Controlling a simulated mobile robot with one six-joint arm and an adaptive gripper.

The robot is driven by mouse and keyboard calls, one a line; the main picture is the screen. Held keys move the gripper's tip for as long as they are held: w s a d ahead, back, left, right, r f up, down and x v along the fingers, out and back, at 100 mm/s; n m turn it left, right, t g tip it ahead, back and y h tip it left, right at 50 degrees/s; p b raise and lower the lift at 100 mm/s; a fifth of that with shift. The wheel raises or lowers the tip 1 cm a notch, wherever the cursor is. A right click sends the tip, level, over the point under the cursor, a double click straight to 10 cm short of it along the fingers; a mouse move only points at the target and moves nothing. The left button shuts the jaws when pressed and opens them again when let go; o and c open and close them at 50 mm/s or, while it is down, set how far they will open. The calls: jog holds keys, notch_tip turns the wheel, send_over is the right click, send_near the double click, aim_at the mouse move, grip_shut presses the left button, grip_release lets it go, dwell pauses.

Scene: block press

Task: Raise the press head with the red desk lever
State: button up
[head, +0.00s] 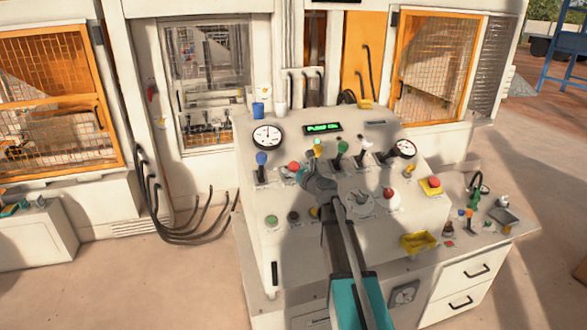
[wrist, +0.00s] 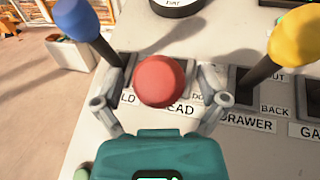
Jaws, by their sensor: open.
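The red desk lever's round knob (wrist: 160,80) is large in the middle of the wrist view, above a label that partly reads "EAD". My gripper (wrist: 160,98) is open, one finger on each side of the knob in the picture. I cannot tell whether either finger touches it. In the head view the red knob (head: 293,167) shows on the sloped console (head: 250,190), and my gripper (head: 306,177) is right at it. The knob hides the lever's shaft in the wrist view. I cannot make out the press head for certain.
A blue-knobbed lever (wrist: 77,18) stands close on the left and a yellow-knobbed lever (wrist: 296,36) on the right. More levers, such as a green one (head: 342,147), line the console. A yellow tray (head: 419,242) sits at its lower right. A display (head: 323,128) glows green.

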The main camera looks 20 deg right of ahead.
grip_shut()
dwell(0.5)
